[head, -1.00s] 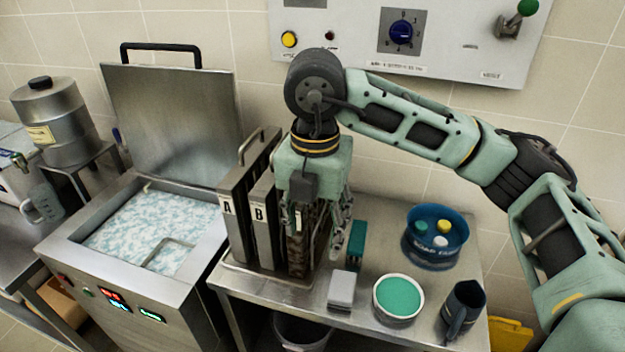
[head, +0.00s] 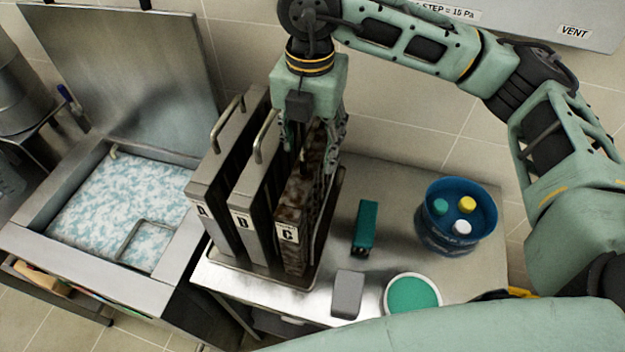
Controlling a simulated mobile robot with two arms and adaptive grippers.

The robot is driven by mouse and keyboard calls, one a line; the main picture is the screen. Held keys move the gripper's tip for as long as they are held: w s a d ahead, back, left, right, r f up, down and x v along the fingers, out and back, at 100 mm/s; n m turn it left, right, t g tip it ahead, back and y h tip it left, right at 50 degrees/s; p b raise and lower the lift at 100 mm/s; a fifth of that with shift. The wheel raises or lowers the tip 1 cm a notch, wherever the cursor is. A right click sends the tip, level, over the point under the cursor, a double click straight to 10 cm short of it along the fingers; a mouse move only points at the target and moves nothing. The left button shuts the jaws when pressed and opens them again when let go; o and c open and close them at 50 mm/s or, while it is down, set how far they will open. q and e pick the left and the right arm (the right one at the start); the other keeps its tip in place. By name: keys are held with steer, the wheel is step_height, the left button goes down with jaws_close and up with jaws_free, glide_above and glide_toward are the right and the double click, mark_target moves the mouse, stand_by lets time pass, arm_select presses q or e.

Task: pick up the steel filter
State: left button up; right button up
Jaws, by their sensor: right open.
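Three upright slab filters stand side by side in a metal rack tray (head: 262,276) on the steel table. Filter A (head: 222,190) and filter B (head: 258,205) are grey steel with bent-rod handles on top. Filter C (head: 299,215), on the right, is coated in mottled brown grime. My right gripper (head: 308,160) points down over the top of filter C, its open fingers on either side of the upper part. Its handle is mostly hidden by the gripper. I cannot tell whether the fingers touch it. My left gripper is not in view.
An open steel tank (head: 75,270) with blue-white foamy liquid is on the left. On the table are a teal block (head: 365,228), a grey block (head: 347,293), a bowl of green stuff (head: 412,293) and a blue tub (head: 455,240) with coloured caps. A wall stands behind.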

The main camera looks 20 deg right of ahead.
steer(key=f, duration=0.1)
steer(key=f+p, duration=0.1)
steer(key=f, duration=0.1)
steer(key=f+p, duration=0.1)
steer(key=shift+d+f, duration=0.25)
steer(key=shift+f, duration=0.2)
jaws_close()
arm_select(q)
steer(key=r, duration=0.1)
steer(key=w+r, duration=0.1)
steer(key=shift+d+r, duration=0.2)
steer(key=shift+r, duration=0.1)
arm_select(e)
steer(key=shift+r, duration=0.15)
